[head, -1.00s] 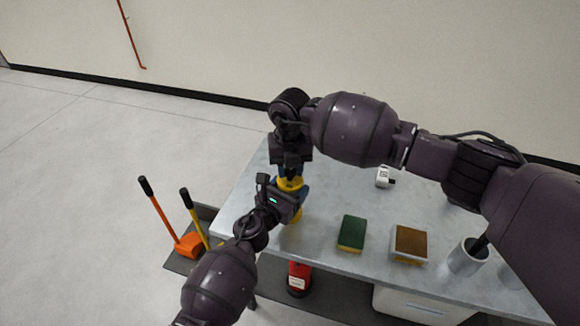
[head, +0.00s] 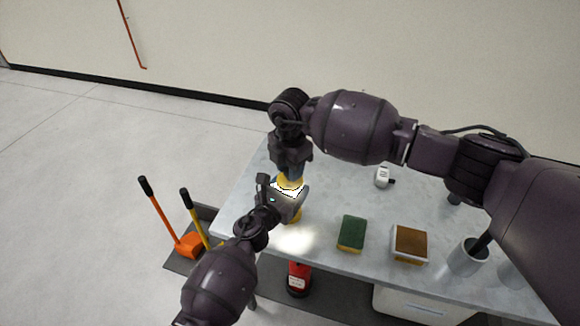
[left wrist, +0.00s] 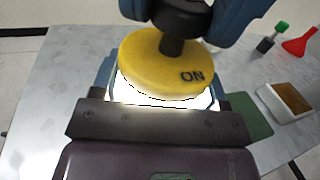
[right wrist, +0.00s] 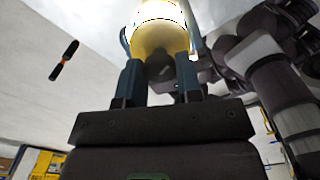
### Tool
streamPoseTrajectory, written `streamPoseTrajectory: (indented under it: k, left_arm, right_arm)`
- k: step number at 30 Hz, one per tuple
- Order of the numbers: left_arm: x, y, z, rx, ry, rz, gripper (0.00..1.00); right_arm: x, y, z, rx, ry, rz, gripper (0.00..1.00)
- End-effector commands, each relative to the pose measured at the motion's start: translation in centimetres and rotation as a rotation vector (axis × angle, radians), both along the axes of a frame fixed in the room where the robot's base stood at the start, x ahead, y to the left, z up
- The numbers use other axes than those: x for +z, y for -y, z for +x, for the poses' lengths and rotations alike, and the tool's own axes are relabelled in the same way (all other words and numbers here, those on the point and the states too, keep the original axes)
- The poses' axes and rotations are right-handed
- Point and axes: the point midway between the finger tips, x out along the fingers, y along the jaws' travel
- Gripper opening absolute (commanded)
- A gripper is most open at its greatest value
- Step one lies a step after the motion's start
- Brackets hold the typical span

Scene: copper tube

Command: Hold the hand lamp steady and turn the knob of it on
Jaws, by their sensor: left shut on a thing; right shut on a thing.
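The hand lamp (head: 289,183) stands upright at the table's left part, with a yellow top, a glowing white middle and a yellow base. My left gripper (head: 292,198) is shut around its lit body from the near side. In the left wrist view the lamp's yellow cap (left wrist: 160,65) reads "ON", and the black knob (left wrist: 176,20) rises from it. My right gripper (head: 291,168) comes from above and is shut on the knob. The right wrist view shows the knob (right wrist: 160,72) between its blue fingers, partly hidden.
A green sponge (head: 352,232), a brown-topped block in a white tray (head: 410,259) and a grey cup (head: 468,258) lie to the right on the grey table (head: 330,262). A small white object (head: 382,176) sits farther back.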

Motion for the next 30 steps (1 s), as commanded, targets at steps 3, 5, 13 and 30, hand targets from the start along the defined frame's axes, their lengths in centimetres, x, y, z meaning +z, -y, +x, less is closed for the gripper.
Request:
streamPoseTrajectory:
  k: [3,5,13,30]
  left_arm:
    - [-0.08,-0.04,-0.02,0.001,-0.002,0.001,0.34]
    - [-0.08,-0.04,-0.02,0.001,-0.002,0.001,0.34]
    - [-0.09,-0.04,-0.02,0.001,-0.002,0.001,0.34]
    - [-0.10,-0.04,-0.03,0.001,-0.002,0.001,0.34]
  right_arm:
    - [0.11,-0.01,0.04,-0.088,0.001,0.001,0.09]
    - [0.11,-0.01,0.04,-0.127,0.001,0.001,0.09]
    - [0.11,-0.01,0.04,-0.249,0.001,0.001,0.09]
    - [0.11,-0.03,0.04,-0.295,0.001,0.001,0.09]
